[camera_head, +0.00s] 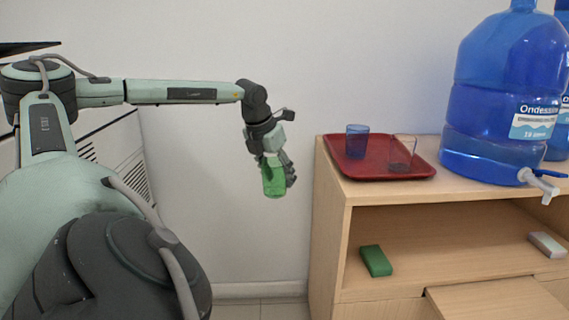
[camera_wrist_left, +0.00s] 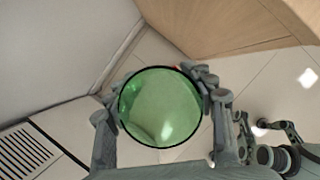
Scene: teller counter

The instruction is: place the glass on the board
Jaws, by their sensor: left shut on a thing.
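My left gripper (camera_head: 277,174) is shut on a green see-through glass (camera_head: 274,182). It holds the glass in the air to the left of the cabinet, with the glass roughly upright. In the left wrist view the round rim of the green glass (camera_wrist_left: 160,107) lies between the two fingers (camera_wrist_left: 162,115). No thing that is plainly a board shows; a red tray (camera_head: 345,172) lies on the cabinet top. A blue glass (camera_head: 357,141) and a clear glass (camera_head: 402,152) stand on the tray. My right gripper does not show in the head view.
The wooden cabinet (camera_head: 328,215) has a large blue water jug (camera_head: 500,95) with a tap on its top at the right. A green block (camera_head: 376,261) and a pale block (camera_head: 546,245) lie on the shelf below. The space between my gripper and the cabinet is clear.

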